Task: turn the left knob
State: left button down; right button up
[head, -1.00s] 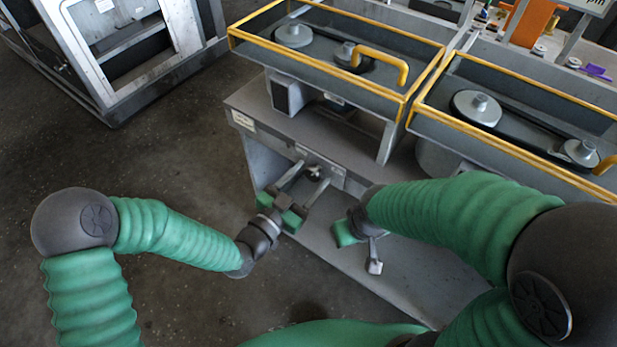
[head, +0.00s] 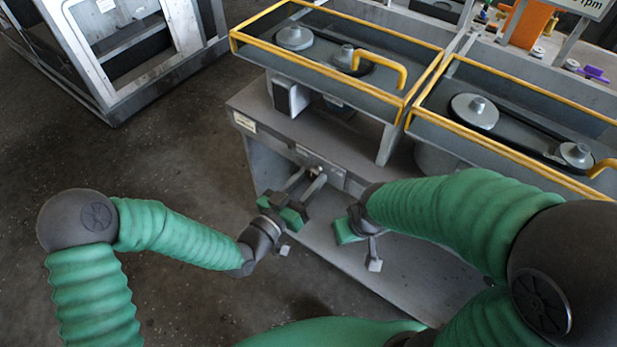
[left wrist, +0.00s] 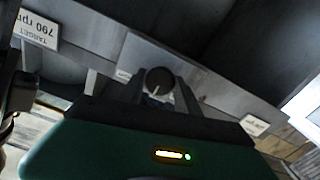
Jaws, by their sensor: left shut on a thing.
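The left knob (left wrist: 158,80) is dark and round with a pale pointer line, on the grey front panel in the left wrist view. My left gripper (left wrist: 158,88) has one finger on each side of it and is shut on it. In the head view my left gripper (head: 316,172) reaches the panel under the left belt unit, and its fingers mostly hide the knob. My right gripper (head: 360,247) hangs to the right of it, in front of the bench and away from the knob. Its finger spacing is not clear.
Two yellow-framed belt units (head: 335,50) (head: 520,120) stand on the bench (head: 245,100). A rpm sign (left wrist: 38,30) shows upside down in the left wrist view. A grey cabinet (head: 150,70) stands at the back left. The floor on the left is clear.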

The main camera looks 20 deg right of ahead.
pick_arm(q)
jog(key=shift+w+r, duration=0.1)
jog(key=c, duration=1.2)
grip_release()
jog(key=shift+c, duration=0.2)
jog(key=o, duration=0.4)
jog(key=shift+c, duration=0.2)
jog(key=p+v, duration=0.4)
jog(key=v, duration=1.2)
jog(key=shift+s+a+p, duration=0.25)
jog(key=shift+a+p, duration=0.05)
jog(key=shift+p, duration=0.05)
jog(key=shift+f, duration=0.25)
